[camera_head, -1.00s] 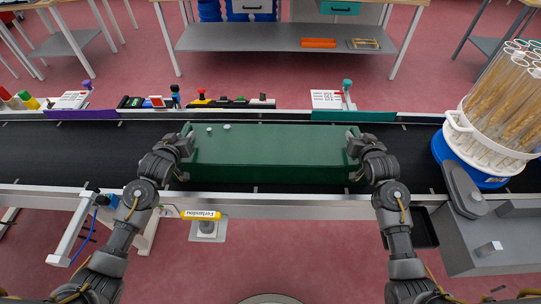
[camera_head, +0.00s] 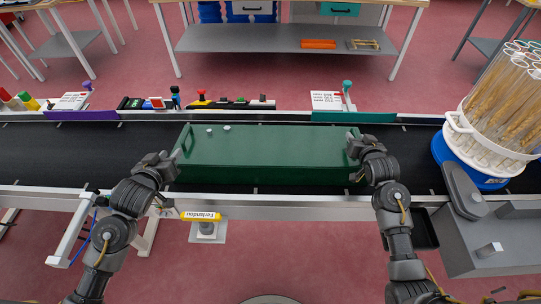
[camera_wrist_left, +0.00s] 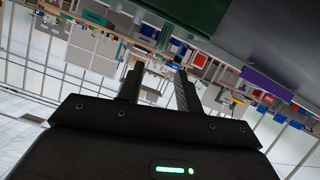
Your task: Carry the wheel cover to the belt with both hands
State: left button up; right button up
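The wheel cover is a long green box-like piece (camera_head: 265,148) that lies on the black conveyor belt (camera_head: 75,155). Part of it shows at the top of the left wrist view (camera_wrist_left: 198,12). My left gripper (camera_head: 172,160) is just off the cover's left end; in the left wrist view its two fingers (camera_wrist_left: 158,85) are apart with nothing between them. My right gripper (camera_head: 353,160) is at the cover's right end, over its end handle; its fingers are too small to tell whether they are open or shut.
A white basket of tall clear tubes with wheat ears (camera_head: 490,140) stands on a blue base at the belt's right. Controls and small devices (camera_head: 225,101) line the belt's far rail. A grey-shelved table (camera_head: 270,38) stands behind. The belt left of the cover is clear.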

jog(key=v, duration=1.2)
notch_tip(320, 180, up, 16)
jog(key=p, duration=1.7)
jog(key=shift+f, duration=0.25)
